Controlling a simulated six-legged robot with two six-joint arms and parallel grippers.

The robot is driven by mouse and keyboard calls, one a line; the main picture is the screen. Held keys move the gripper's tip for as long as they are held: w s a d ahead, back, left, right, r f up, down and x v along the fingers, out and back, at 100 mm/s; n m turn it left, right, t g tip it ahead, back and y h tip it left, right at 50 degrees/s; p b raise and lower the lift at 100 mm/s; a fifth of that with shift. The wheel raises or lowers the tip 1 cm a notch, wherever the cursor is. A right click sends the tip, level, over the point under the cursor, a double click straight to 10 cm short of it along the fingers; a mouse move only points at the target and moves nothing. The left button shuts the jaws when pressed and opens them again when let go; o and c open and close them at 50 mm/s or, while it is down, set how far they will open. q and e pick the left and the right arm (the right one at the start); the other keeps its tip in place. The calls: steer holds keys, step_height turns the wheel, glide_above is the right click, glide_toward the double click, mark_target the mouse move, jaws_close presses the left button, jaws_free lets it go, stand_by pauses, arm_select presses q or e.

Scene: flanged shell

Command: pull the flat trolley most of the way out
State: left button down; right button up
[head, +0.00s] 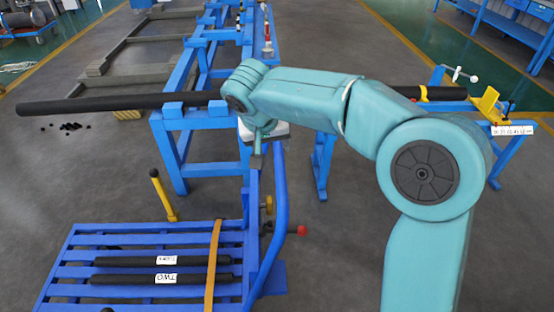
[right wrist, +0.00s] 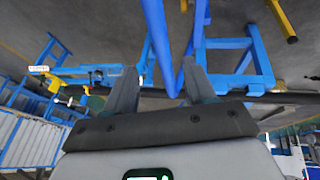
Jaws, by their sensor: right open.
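The flat trolley (head: 60,262) is a blue slatted platform at the lower left of the head view. Its bent blue handle (head: 281,195) rises at its right end. My right gripper (head: 256,162) is close to the top of the handle. In the right wrist view the two grey fingers of my right gripper (right wrist: 160,78) are apart. The blue handle bar (right wrist: 156,35) shows between them, not clamped. Whether it touches a finger I cannot tell. My left gripper is not in view.
A long black pipe (head: 90,104) rests across a blue frame (head: 170,150) behind. A yellow post (head: 163,195) stands behind the trolley.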

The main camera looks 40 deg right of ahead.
mark_target(278, 161)
steer(key=x, duration=0.9)
steer(key=shift+s+f, duration=0.1)
steer(key=shift+f, duration=0.15)
jaws_close()
